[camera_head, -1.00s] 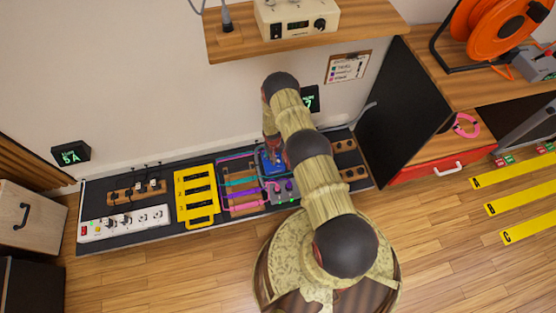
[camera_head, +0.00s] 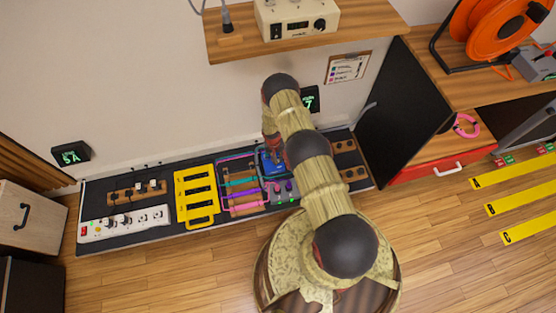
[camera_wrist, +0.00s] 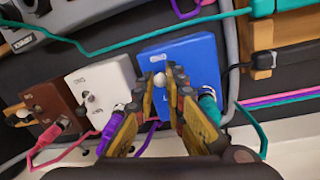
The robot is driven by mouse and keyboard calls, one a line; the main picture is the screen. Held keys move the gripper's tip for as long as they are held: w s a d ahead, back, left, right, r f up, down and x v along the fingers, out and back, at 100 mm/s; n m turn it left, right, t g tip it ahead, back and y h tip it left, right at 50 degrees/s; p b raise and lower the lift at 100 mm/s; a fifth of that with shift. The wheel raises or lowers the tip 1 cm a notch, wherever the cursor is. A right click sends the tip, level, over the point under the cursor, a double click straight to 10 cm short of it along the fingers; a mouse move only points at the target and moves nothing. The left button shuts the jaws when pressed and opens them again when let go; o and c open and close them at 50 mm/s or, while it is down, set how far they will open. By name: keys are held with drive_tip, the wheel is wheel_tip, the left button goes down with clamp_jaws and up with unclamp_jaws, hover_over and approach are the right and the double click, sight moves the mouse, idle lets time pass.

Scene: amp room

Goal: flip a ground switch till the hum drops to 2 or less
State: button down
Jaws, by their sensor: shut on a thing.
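The blue box (camera_wrist: 195,58), with a switch lever that has a pale knob (camera_wrist: 159,79), is in the middle of the wrist view. It also shows partly in the head view (camera_head: 271,165), beside my arm. My gripper (camera_wrist: 161,88) is shut on the blue box's switch lever. Left of it in the wrist view are a white box (camera_wrist: 100,80) with a small switch and a brown box (camera_wrist: 50,101) with a pink plug. A green-lit display (camera_head: 310,98) on the wall shows a 7, its left part hidden by my arm.
Purple, teal and pink cables run close around the boxes. A yellow slotted rack (camera_head: 196,195) and a white power strip (camera_head: 124,222) lie to the left on the black board. A black panel (camera_head: 400,110) stands at the right. Another wall display (camera_head: 71,153) reads 5 A.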

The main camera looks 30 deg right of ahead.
drive_tip(key=shift+w+d+f+g+y, duration=0.1)
drive_tip(key=shift+w+d+g+y, duration=0.2)
drive_tip(key=shift+g, duration=0.5)
drive_tip(key=shift+w+a+f+g+y, duration=0.1)
drive_tip(key=shift+w+g, duration=0.25)
drive_tip(key=shift+g, duration=0.45)
drive_tip(key=shift+w+r+g, duration=0.1)
drive_tip(key=shift+r+g, duration=0.05)
drive_tip(key=shift+g, duration=0.25)
drive_tip(key=c, duration=1.8)
unclamp_jaws()
drive_tip(key=shift+c, duration=0.2)
drive_tip(key=shift+r, duration=0.15)
wheel_tip(320, 180, up, 10)
